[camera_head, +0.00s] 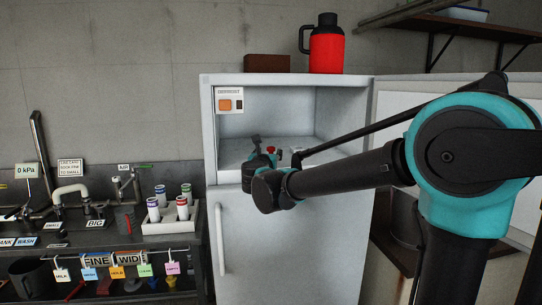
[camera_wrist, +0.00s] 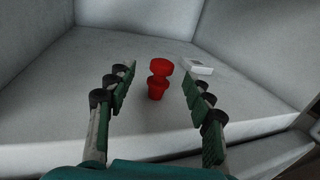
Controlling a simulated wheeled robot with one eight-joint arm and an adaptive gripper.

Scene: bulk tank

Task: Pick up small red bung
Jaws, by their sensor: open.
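In the wrist view, two small red pieces show between my gripper's open fingers: a lower tapered red bung (camera_wrist: 157,88) and a rounder red piece (camera_wrist: 161,66) just behind it. I cannot tell whether the two touch or are one thing. They are on the white floor of the open compartment, seen in the head view (camera_head: 233,152). My gripper (camera_wrist: 158,87) is open, with one finger on each side and a gap to the red pieces. In the head view, a bit of red (camera_head: 271,150) shows beside my gripper (camera_head: 262,148), partly hidden.
A small white block (camera_wrist: 197,66) lies behind the right finger. The compartment walls close in at the back and left. A red jug (camera_head: 326,48) and a brown box (camera_head: 267,63) stand on top. A rack of vials (camera_head: 171,226) is at the left.

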